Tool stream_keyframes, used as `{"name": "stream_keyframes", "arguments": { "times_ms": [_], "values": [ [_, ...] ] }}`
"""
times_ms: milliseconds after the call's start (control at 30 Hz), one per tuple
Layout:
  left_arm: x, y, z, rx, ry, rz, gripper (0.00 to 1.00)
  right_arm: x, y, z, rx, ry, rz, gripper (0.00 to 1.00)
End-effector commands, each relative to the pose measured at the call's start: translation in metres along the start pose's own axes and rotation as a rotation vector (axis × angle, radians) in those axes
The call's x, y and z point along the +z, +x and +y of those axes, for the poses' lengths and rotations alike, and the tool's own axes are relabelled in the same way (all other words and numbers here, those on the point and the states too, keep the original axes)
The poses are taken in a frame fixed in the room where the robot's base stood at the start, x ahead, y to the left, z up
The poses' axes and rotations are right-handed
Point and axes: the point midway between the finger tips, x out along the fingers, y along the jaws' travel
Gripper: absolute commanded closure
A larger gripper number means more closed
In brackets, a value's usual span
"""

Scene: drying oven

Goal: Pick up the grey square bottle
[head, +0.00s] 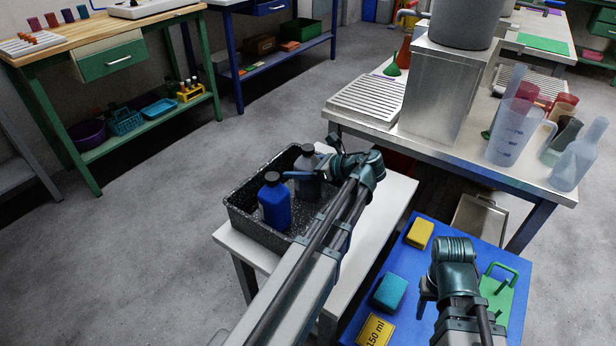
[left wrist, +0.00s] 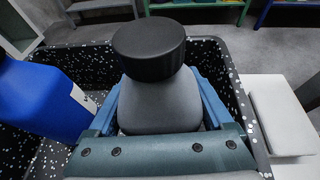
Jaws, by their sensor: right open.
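The grey square bottle (head: 308,178) with a black cap stands in the speckled black tray (head: 238,217), at its far right end. In the left wrist view the grey bottle (left wrist: 160,103) is upright and centred between the blue fingers. My left gripper (head: 310,174) is shut on it, with one finger against each side; the lower part is hidden by the gripper. A blue bottle (head: 274,205) with a black cap stands beside it in the tray, and shows at the left of the left wrist view (left wrist: 42,98). My right gripper (head: 426,288) is open and empty over the blue mat.
The tray sits on a small white table (head: 375,218). The blue mat (head: 367,292) at right holds a yellow sponge (head: 419,233), a teal sponge (head: 389,292) and a green holder (head: 497,293). A bench (head: 470,165) with a metal box and plastic jugs stands behind.

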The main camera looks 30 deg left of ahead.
Motion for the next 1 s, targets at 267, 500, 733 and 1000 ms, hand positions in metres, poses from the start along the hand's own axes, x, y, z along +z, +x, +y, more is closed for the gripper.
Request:
{"name": "stream_keyframes", "arguments": {
  "times_ms": [267,500,733,1000],
  "values": [
    [0.0,0.0,0.0,0.0,0.0,0.0,0.7,0.0,0.0,0.0,0.0,0.0,0.0,0.5],
    [0.0,0.0,0.0,0.0,0.0,-0.002,1.0,0.0,0.0,0.0,0.0,0.0,0.0,0.5],
    [0.001,-0.001,0.0,0.0,0.0,-0.001,1.0,0.0,-0.001,0.0,0.0,0.0,0.0,0.5],
    [0.014,-0.006,0.0,0.0,0.0,-0.001,1.0,0.001,-0.015,0.002,0.0,0.002,0.0,0.5]
  ]
}}
